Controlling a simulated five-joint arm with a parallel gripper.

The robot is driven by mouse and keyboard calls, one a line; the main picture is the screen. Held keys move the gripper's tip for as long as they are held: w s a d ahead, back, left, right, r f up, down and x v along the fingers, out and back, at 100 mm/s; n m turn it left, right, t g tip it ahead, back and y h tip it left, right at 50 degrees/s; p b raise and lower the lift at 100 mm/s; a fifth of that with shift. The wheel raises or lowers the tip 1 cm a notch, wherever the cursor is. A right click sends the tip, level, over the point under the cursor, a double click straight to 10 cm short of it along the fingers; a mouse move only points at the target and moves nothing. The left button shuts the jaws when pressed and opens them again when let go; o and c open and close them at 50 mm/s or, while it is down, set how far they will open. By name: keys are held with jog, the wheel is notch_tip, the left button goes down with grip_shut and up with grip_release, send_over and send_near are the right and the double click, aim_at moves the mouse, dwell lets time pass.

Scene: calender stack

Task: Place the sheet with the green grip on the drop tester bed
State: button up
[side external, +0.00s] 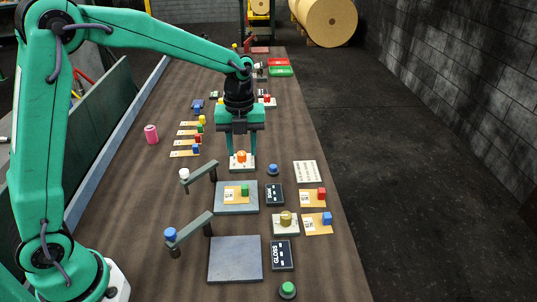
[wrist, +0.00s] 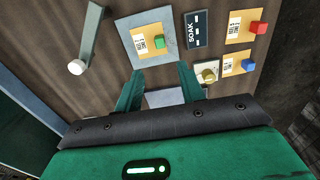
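A tan sheet with a green grip (side external: 244,191) lies on the grey bed (side external: 222,205) beside the SOAK sign; it also shows in the wrist view (wrist: 159,41). Another sheet with a green grip (side external: 199,129) lies in the row at left. Which bed is the drop tester's I cannot tell. My gripper (side external: 238,160) points down, open and empty, its fingers apart. In the wrist view, its fingertips (wrist: 160,70) appear just below the SOAK bed, above the surface.
A bare grey bed (side external: 235,260) stands nearer, by the GLOSS sign (side external: 281,254). Arms with a white knob (side external: 184,173) and a blue knob (side external: 170,234) stand left of the beds. Red-grip (side external: 311,199) and blue-grip (side external: 318,225) sheets lie at right. A pink can (side external: 151,134) stands at left.

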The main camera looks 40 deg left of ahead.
dwell(0.4)
jog(key=s+a+r+n+t, duration=0.1)
jog(key=s+r+n, duration=0.4)
jog(key=s+n, duration=0.6)
jog(key=s+a+r+n+t, duration=0.1)
jog(key=s+r+n+t, duration=0.3)
jog(key=s+n, duration=0.7)
jog(key=n, duration=0.5)
jog(key=shift+s+a+r+t, duration=0.2)
jog(key=shift+r+t, duration=0.1)
jog(key=shift+r, duration=0.05)
